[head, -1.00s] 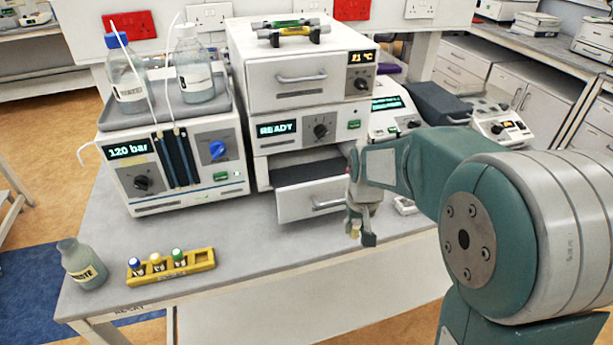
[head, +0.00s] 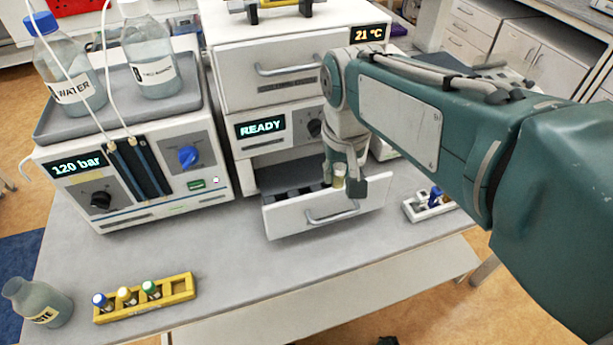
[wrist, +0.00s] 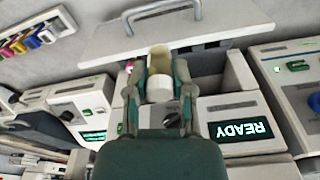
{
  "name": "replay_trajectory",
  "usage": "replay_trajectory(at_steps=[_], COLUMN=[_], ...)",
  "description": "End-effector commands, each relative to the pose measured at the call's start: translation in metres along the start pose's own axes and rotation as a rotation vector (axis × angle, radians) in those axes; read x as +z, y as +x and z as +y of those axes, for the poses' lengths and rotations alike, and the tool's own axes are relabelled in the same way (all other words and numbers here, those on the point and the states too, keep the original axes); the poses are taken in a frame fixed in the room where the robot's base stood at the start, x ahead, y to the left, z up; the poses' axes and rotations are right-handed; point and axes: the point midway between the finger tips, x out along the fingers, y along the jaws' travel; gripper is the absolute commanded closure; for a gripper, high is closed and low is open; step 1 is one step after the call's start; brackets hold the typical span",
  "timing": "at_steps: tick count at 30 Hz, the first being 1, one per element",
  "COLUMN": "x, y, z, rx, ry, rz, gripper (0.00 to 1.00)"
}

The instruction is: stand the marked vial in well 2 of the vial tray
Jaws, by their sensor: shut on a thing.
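My gripper (head: 343,184) is shut on a vial (head: 339,172), held above the right part of the open drawer (head: 283,222). In the wrist view, the vial (wrist: 161,58) has a pale yellowish end and a white band, and it sits between both fingers. I cannot read any mark on it. The drawer shows dark compartments inside, towards its left. My gripper and the drawer's front wall hide the rest, and I cannot make out well numbers. The wrist view also shows the drawer front (wrist: 105,40) with its handle, upside down.
A yellow rack (head: 180,288) with blue, cream and green-capped vials stands at front left beside a waste bottle (head: 38,303). A small white rack (head: 415,212) with vials is right of the drawer. The READY unit (head: 262,60) rises over the drawer.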

Motion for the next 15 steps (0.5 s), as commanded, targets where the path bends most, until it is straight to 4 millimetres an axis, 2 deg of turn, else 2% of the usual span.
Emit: replay_trajectory(at_steps=[7, 12, 15], x=[-0.041, -0.059, -0.066], y=[0.029, 0.062, 0.075], z=[-0.022, -0.033, -0.037], rx=[0.001, 0.001, 0.0], ry=[-0.002, -0.001, 0.0], rz=[-0.003, -0.004, -0.002], gripper=[1.0, 1.0, 1.0])
